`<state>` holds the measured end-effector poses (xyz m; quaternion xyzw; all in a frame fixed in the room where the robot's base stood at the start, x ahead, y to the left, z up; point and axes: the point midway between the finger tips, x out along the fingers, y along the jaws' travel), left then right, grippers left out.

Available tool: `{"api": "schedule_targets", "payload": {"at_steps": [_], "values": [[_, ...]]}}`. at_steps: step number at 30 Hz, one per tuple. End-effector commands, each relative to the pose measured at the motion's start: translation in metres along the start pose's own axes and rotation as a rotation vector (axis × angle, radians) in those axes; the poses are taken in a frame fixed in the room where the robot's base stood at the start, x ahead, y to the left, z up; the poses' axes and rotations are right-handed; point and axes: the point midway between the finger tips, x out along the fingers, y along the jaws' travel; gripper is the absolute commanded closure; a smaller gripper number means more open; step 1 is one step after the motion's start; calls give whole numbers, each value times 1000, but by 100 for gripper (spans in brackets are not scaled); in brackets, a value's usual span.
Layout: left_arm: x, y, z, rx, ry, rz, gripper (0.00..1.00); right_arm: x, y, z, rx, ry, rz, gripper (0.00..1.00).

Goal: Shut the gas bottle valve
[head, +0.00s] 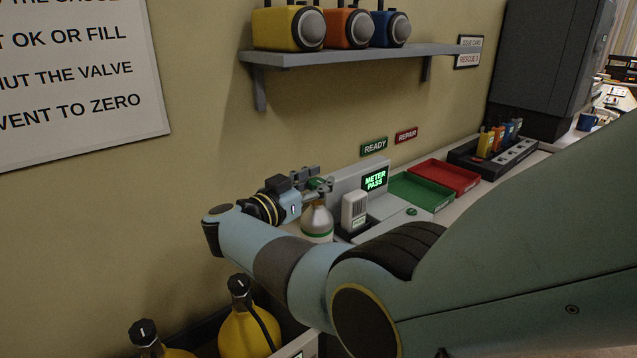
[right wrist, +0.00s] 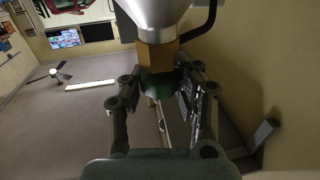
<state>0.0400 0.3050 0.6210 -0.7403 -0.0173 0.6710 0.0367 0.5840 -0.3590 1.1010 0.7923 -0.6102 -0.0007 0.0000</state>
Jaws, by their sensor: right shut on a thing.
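The gas bottle (head: 317,222), silver-grey with a green band, stands upright on the counter beside the meter. In the right wrist view its silver shoulder (right wrist: 155,14) is at the top, with a brass neck (right wrist: 158,56) and a green valve knob (right wrist: 157,83). My right gripper (head: 318,184) reaches the top of the bottle from the left; in the right wrist view its fingers (right wrist: 160,92) are closed on the green knob from both sides. The fingers partly hide the knob. My left gripper is not in view.
A meter (head: 374,181) reading "METER PASS" and a small grey detector (head: 354,208) stand right of the bottle. Green (head: 420,191) and red (head: 444,177) trays lie beyond. Yellow bottles (head: 246,330) stand below in front. A shelf (head: 350,52) hangs above. My right arm covers much of the counter.

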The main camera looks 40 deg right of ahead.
Motion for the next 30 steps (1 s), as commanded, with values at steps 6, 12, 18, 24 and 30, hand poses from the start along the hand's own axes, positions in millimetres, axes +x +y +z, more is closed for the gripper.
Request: {"api": "schedule_targets", "payload": {"at_steps": [6,12,18,24,30], "values": [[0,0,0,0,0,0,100,-3,0,4,-4,-7,-2,49],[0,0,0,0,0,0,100,-1,0,2,-1,-4,-2,43],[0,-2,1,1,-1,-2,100,-1,0,-3,2,-2,-1,43],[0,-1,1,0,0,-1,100,-1,0,-30,5,-2,-2,43],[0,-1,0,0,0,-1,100,-2,0,-71,3,-4,-2,43]]}}
